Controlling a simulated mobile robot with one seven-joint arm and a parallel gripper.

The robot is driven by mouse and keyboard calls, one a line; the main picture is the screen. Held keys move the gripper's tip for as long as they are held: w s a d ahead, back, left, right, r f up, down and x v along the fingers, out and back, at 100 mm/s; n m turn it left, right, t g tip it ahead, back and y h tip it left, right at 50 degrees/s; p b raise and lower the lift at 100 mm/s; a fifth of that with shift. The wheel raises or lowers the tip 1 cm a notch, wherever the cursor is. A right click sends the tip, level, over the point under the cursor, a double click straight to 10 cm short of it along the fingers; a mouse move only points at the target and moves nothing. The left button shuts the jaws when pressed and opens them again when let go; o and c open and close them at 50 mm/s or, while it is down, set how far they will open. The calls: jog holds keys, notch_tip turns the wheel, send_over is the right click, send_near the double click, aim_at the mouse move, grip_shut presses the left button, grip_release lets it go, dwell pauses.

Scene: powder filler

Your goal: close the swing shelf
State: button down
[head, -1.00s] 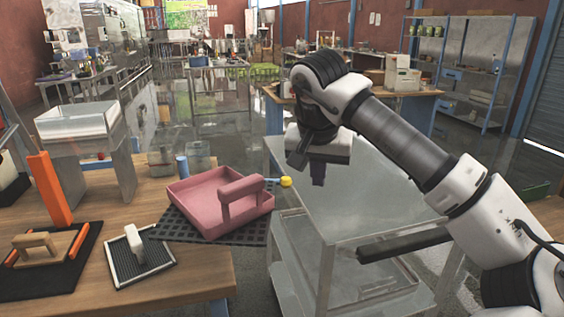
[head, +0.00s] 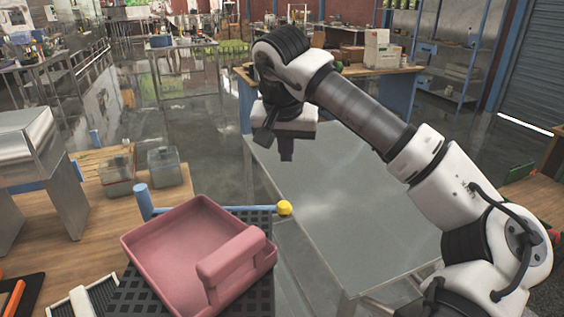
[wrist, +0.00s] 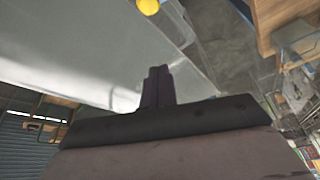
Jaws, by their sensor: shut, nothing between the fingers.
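The swing shelf appears as a black perforated plate (head: 262,222) at the table's right edge, with a pink tray (head: 150,238) on it. A blue rod (head: 240,208) runs from a blue post (head: 143,202) to a yellow knob (head: 284,208) on its right. The knob also shows at the top of the wrist view (wrist: 149,6). My gripper (head: 286,156) points down, shut and empty, above the grey metal table and beyond the knob, apart from it. Its fingers (wrist: 157,76) show together in the wrist view. The tray hides much of the plate.
The grey metal table (head: 345,215) has a bare top. The wooden table (head: 105,190) on the left holds two clear containers (head: 164,166) and a metal stand (head: 25,150). A bench with boxes (head: 383,52) stands behind my arm. Open floor lies at the back left.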

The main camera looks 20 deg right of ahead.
notch_tip(320, 180, down, 9)
jog(key=p, duration=0.3)
jog(key=shift+s+a+p, duration=0.2)
jog(key=shift+s+p, duration=0.2)
jog(key=shift+s, duration=0.05)
jog(key=shift+f, duration=0.1)
jog(key=shift+s, duration=0.1)
